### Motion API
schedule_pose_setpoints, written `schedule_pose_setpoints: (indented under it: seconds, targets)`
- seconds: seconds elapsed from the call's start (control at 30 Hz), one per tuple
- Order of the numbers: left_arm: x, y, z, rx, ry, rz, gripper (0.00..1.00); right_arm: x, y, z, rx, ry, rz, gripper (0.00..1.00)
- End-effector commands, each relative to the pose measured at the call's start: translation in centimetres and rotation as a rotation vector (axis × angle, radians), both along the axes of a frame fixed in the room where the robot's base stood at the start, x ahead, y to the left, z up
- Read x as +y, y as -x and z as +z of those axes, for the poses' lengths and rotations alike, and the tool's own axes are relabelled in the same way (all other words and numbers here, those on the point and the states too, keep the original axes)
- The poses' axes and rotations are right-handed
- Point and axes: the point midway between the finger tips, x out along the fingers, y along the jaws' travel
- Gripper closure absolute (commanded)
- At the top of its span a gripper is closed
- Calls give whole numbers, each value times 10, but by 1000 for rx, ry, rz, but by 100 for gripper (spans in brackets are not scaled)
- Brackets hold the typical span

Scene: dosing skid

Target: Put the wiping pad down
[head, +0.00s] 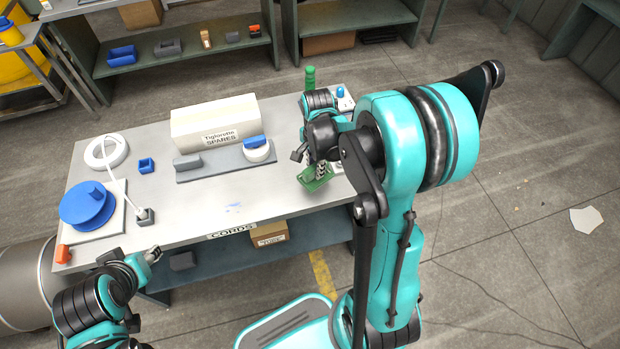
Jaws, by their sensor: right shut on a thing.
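My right gripper (317,168) is over the right end of the grey table (200,222), pointing down, partly hidden by its own wrist. It is shut on a flat green thing (311,184), which looks like the wiping pad. The pad is low over the tabletop; I cannot tell whether it touches. My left gripper (152,255) is at the table's front edge on the left, away from the pad. Its fingers are too small to tell whether they are open.
A blue reel (87,207), white ring (106,152) and small blue bin (146,165) stand left. A green upright object (310,78) is behind my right gripper.

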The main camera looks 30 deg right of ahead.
Motion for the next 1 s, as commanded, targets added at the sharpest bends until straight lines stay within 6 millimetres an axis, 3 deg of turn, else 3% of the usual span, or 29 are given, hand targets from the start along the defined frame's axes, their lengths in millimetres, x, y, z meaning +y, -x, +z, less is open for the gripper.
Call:
schedule_pose_setpoints:
  seconds: [0.1, 0.27, 0.5, 0.9, 0.93, 1.0]
  targets:
    - [0, 0, -6, 0, 0, 0, 60, 8, -13, -10, 0, 0, 2, 100]
    - [0, 0, -9, 0, 0, 0, 60, 10, -17, -17, 0, 0, 1, 100]
    - [0, 0, -27, 0, 0, 0, 60, 10, -17, -52, 0, 0, 1, 100]
    - [0, 0, -30, 0, 0, 0, 60, 10, -16, -56, 0, 0, 1, 100]
    - [0, 0, -29, 0, 0, 0, 60, 10, -16, -55, 0, 0, 1, 75]
    - [0, 0, -28, 0, 0, 0, 60, 10, -16, -55, 0, 0, 1, 59]
